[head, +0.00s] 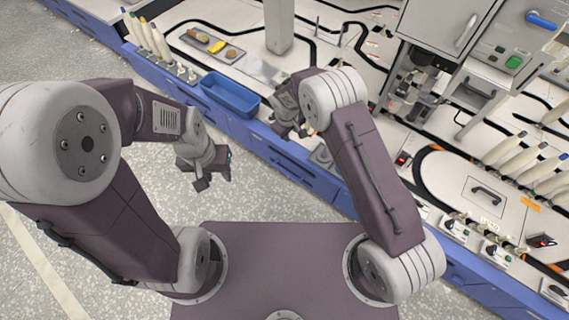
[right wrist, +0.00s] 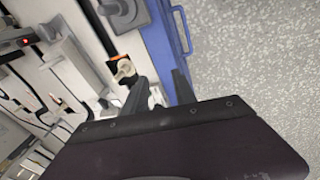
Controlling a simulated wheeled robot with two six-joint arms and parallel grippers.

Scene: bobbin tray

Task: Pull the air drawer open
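The blue front of the bench (head: 262,142) carries drawer fronts with dark blue bar handles, one of them the handle (head: 290,166) below the bench edge. I cannot read which one is the air drawer. In the right wrist view a blue bar handle (right wrist: 181,30) stands out from the blue front. My right gripper (head: 287,127) is at the bench's front edge, beside the blue bin; in the wrist view its two fingers (right wrist: 160,88) are apart, with no drawer handle between them. My left gripper (head: 213,180) hangs over the floor, open and empty, away from the bench.
A blue bin (head: 230,94) sits at the bench edge. A small orange-topped fitting with a pale knob (right wrist: 123,68) is close to my right fingers. Bobbins (head: 520,160) and a grey cabinet (head: 445,22) stand at right. The floor (head: 275,195) before the bench is clear.

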